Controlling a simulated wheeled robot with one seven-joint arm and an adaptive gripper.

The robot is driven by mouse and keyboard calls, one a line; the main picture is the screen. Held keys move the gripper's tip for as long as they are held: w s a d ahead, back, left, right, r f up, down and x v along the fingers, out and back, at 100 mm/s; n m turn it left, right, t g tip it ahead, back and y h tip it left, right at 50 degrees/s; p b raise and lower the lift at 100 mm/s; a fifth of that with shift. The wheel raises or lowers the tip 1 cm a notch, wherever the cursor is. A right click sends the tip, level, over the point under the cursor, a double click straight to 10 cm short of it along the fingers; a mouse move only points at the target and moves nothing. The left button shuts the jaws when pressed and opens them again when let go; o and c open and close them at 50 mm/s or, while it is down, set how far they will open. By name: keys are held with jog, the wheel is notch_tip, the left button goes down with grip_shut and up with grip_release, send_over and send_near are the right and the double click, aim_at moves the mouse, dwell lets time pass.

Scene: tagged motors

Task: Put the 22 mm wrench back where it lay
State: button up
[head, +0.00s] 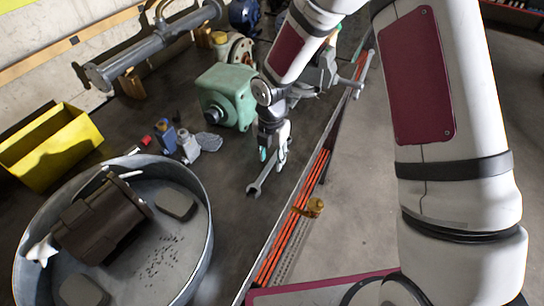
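A grey steel wrench (263,178) shows in the head view near the bench's front edge, its open jaw pointing down and left. My gripper (274,154) is at the wrench's upper part, with its fingers on either side of the shaft, and appears shut on it. The fingers hide part of the wrench. I cannot tell whether the wrench touches the bench top (226,172) or hangs just above it. No size mark can be read.
A round metal tub (207,238) with a dark motor (100,218) stands at lower left. A yellow bin (80,140), small bottles (188,146) and a green machine (226,97) stand behind. A vise-like grey tool (352,83) is at the bench edge. Bare bench lies left of my gripper.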

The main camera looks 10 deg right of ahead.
jog(key=s+d+r+m+t, duration=0.1)
jog(key=s+d+r+m, duration=0.15)
jog(key=r, duration=0.75)
jog(key=s+d+r+m, duration=0.15)
jog(key=r+m, duration=0.25)
jog(key=r, duration=0.6)
jog(key=s+d+r+m+t, duration=0.2)
jog(key=s+d+r+m, duration=0.2)
jog(key=s+r+m, duration=0.3)
jog(key=s+d+r+m+t, duration=0.2)
jog(key=s+d+r+m, duration=0.3)
jog(key=s+m, duration=0.6)
jog(key=r+m, duration=0.1)
jog(key=m, duration=0.4)
jog(key=shift+r+t, duration=0.3)
jog(key=shift+r, duration=0.1)
jog(key=shift+s, duration=0.1)
jog(key=shift+s+r, duration=0.3)
jog(key=shift+s, duration=0.15)
